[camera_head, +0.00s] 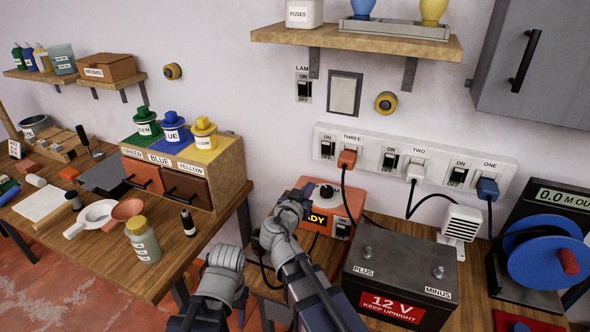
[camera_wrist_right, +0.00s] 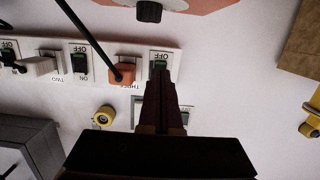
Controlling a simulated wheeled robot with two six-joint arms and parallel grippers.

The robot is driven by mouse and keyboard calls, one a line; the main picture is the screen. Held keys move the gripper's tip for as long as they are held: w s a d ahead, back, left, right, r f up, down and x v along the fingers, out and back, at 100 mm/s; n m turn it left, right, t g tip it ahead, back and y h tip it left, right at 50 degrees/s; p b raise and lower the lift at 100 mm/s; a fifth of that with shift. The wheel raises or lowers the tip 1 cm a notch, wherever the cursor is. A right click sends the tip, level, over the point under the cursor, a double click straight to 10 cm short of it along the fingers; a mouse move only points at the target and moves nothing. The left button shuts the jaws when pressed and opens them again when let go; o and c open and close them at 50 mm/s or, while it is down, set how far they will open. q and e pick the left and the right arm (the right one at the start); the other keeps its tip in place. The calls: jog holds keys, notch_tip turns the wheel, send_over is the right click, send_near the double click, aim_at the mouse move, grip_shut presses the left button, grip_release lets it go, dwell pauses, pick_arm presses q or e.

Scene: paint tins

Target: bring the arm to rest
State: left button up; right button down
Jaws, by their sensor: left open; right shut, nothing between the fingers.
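My right gripper (camera_head: 304,190) is raised in front of the orange box, with its arm coming up from the bottom middle. In the right wrist view its fingers (camera_wrist_right: 163,95) are shut together with nothing between them. They overlap the switch end of the socket strip (camera_wrist_right: 128,56) in that picture; I cannot tell the gap to it. My left arm (camera_head: 225,268) shows only as a bent grey joint and dark links at the bottom, left of the right arm. Its gripper is not visible.
An orange box (camera_head: 313,217) and a black 12 V battery (camera_head: 405,270) stand close around the right arm. A cable reel (camera_head: 548,260) is at the right. The left bench (camera_head: 185,245) holds a drawer cabinet (camera_head: 232,172), tins and a bottle. A shelf (camera_head: 370,43) hangs above.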

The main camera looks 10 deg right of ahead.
jog(key=s+a+f+n+g+y, duration=0.1)
jog(key=s+a+f+n+g, duration=0.1)
jog(key=s+f, duration=0.3)
jog(key=s+a+f+n+g+y+p, duration=0.1)
jog(key=s+a+f+n+g+y, duration=0.1)
jog(key=s+f+g, duration=0.2)
jog(key=s+a+f+n+g+y, duration=0.2)
jog(key=s+a+f+g, duration=0.1)
jog(key=s, duration=0.4)
notch_tip(320, 180, down, 3)
jog(key=shift+r+g, duration=0.15)
jog(key=shift+g, duration=0.35)
jog(key=s+a+f+n+g+y, duration=0.1)
jog(key=s+a+n+g+y, duration=0.2)
jog(key=s+a, duration=0.3)
jog(key=shift+s+f+n+p, duration=0.4)
jog(key=shift+s+n, duration=0.4)
jog(key=shift+s, duration=0.1)
